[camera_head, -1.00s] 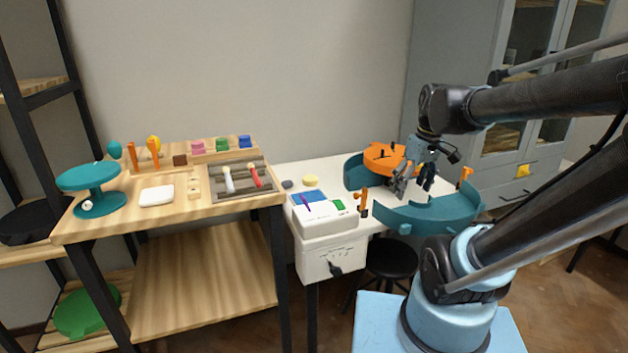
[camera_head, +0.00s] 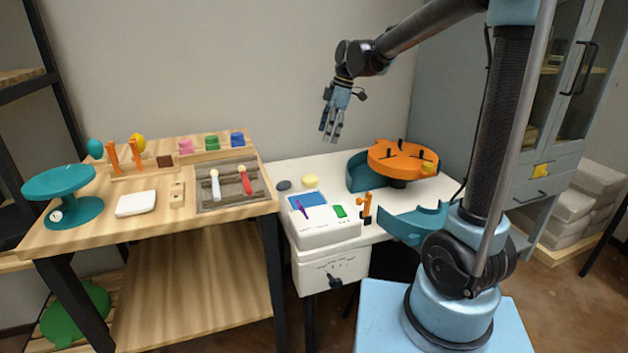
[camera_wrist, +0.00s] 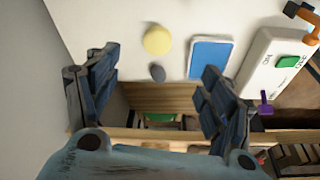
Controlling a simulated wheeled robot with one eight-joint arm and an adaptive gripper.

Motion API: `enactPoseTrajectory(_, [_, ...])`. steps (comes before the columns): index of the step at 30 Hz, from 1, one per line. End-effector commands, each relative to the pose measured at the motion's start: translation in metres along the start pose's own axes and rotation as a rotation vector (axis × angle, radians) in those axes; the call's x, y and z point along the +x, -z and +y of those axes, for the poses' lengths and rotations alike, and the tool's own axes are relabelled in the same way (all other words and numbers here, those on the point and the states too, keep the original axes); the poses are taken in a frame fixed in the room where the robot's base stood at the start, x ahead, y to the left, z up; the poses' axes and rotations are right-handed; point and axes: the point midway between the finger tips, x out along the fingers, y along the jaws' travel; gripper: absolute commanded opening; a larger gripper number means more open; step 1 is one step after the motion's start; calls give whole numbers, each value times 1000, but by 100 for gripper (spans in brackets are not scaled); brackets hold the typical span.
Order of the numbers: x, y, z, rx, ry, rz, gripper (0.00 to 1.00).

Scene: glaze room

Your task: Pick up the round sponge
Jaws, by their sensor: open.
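The round sponge (camera_head: 310,181) is a pale yellow disc lying flat on the white table, behind the white box with the blue panel. It also shows in the wrist view (camera_wrist: 157,40), near the top middle, fully in sight. My gripper (camera_head: 330,136) is open and empty, held in the air above the table, above and slightly right of the sponge in the head view. In the wrist view its two fingers (camera_wrist: 155,95) are spread wide, and the sponge appears beyond the gap between them. Nothing touches the sponge.
A small dark grey oval piece (camera_head: 284,185) lies close beside the sponge. The white box (camera_head: 325,230) with a blue panel (camera_head: 308,200) stands in front. The orange and teal wheel (camera_head: 402,158) is to the right. The wooden bench (camera_head: 110,222) with tools is at left.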

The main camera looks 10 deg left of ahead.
Motion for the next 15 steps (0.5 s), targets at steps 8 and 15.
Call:
enactPoseTrajectory(8, [22,3,8,-36,6,6,74])
enactPoseTrajectory(15, [62,-1,9,-29,4,6,74])
